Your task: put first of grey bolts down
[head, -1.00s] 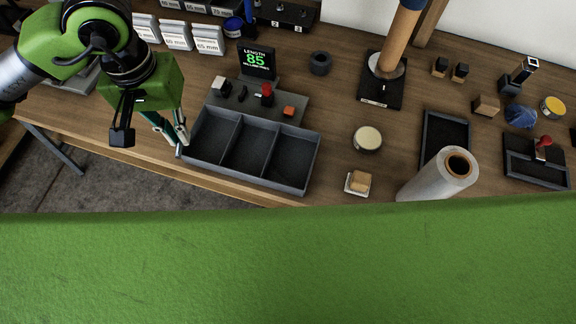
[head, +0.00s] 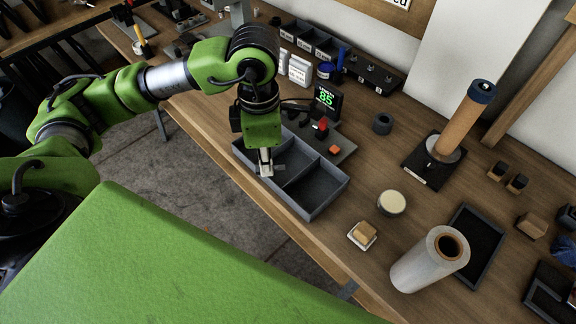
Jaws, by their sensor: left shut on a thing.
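A grey tray (head: 331,201) with three compartments in a row stands at the front edge of the wooden bench. My left gripper (head: 266,168) points down over the tray's left compartment, close to the front wall. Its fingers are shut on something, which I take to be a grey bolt. The bolt itself is too small and too hidden by the fingers to make out clearly. I cannot tell whether it touches the tray floor. The middle and right compartments look empty. My right gripper is not in view.
Behind the tray are a display reading 85 (head: 327,98) and a grey fixture with a red knob (head: 322,125). To the right stand a round tin (head: 391,203), a small block on a white dish (head: 363,234), a paper roll (head: 428,262) and a dark tray (head: 481,240).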

